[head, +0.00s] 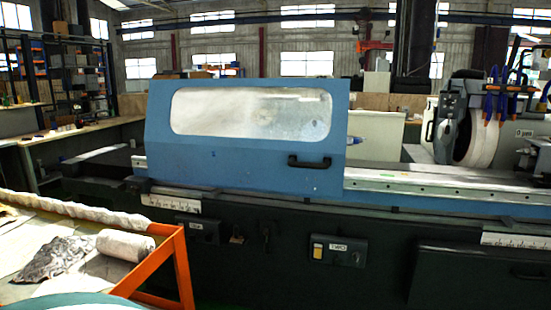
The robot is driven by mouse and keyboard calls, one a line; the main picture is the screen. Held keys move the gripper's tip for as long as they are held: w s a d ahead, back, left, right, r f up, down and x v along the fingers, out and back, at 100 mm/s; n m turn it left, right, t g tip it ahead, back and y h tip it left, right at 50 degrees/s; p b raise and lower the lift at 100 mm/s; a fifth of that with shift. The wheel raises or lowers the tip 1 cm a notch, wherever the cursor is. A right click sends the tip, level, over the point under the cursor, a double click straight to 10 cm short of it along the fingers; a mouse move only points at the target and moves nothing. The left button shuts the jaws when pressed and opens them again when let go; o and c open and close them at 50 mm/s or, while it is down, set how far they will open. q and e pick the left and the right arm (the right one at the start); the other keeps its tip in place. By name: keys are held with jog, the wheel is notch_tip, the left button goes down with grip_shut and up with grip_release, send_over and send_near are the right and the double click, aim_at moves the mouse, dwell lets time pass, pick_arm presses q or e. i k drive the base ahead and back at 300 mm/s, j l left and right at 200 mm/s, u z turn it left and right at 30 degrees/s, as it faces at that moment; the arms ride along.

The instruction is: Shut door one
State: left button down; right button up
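A blue sliding door (240,180) with a wide, cloudy window (250,112) stands on the left part of the grinder. A black bar handle (309,162) is fixed near its lower right corner. To the right of the door the machine bed (450,187) is uncovered, and the grinding wheel (480,135) shows at the far right. I cannot tell from a label whether this blue door is door one. Neither of my grippers is in the head view.
An orange-framed table (176,255) with a grey cloth (55,257) and a pale roll (126,244) stands at the front left. The dark machine base (280,265) carries control boxes, including one with a yellow switch (318,250). Shelves (75,75) stand at the back left.

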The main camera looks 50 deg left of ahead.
aim_at(284, 112)
jog(key=i+j+u, duration=0.15)
jog(key=i+u, duration=0.65)
jog(key=i+l+u, duration=0.15)
jog(key=i+u, duration=0.2)
